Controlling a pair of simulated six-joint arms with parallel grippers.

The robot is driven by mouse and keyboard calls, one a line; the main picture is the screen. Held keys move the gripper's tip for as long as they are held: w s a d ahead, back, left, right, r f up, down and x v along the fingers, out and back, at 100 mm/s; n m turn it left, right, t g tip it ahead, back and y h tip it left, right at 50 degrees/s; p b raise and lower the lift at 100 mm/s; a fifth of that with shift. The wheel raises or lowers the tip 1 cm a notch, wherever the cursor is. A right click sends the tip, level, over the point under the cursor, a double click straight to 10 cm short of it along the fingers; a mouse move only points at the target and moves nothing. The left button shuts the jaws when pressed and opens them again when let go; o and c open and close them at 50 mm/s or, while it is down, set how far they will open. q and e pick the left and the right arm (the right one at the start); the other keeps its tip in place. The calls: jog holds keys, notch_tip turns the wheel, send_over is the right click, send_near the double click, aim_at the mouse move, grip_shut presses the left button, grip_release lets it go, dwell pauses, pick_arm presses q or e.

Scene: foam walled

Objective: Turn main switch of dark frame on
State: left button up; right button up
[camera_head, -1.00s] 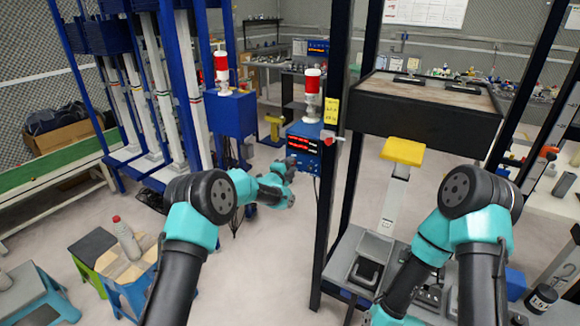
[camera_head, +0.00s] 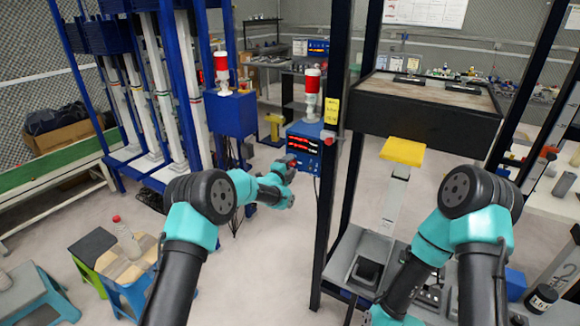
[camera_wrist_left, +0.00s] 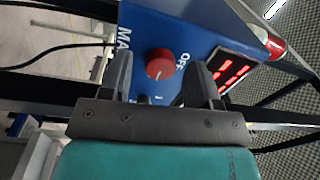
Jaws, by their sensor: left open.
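The dark frame (camera_head: 327,190) stands right of the middle in the head view, with a blue control box (camera_head: 306,139) on its left post. In the left wrist view the box face (camera_wrist_left: 190,40) carries a red round knob, the main switch (camera_wrist_left: 160,64), beside the letters "OFF" and part of "MA". My left gripper (camera_head: 289,163) is just in front of the box in the head view. In the left wrist view its fingers (camera_wrist_left: 160,82) are open, one on each side of the red knob, with gaps to it.
A red and white lamp (camera_head: 312,90) stands on the box, and a yellow label is on the post. A blue frame with another box (camera_head: 232,114) stands to the left. A yellow pad (camera_head: 403,151) is inside the dark frame. A bottle (camera_head: 126,238) stands on a stool.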

pick_arm(q)
jog(key=v, duration=1.7)
jog(key=shift+s, duration=0.2)
jog(key=shift+a, duration=0.1)
jog(key=s+a+f+n+g+y, duration=0.3)
jog(key=s+a+f+n+g, duration=0.15)
jog(key=s+f+n, duration=0.4)
jog(key=s+a+f+n+g+y, duration=0.25)
jog(key=s+a+f+n, duration=0.25)
jog(key=s+f, duration=0.65)
jog(key=s+a+f+n+g, duration=0.2)
jog(key=s+f+n+g, duration=0.2)
jog(key=s, duration=0.6)
jog(key=s+a+f+n+g, duration=0.2)
jog(key=s+f+n+g, duration=0.2)
jog(key=s+n, duration=0.3)
jog(key=s+f, duration=0.1)
jog(key=s, duration=0.2)
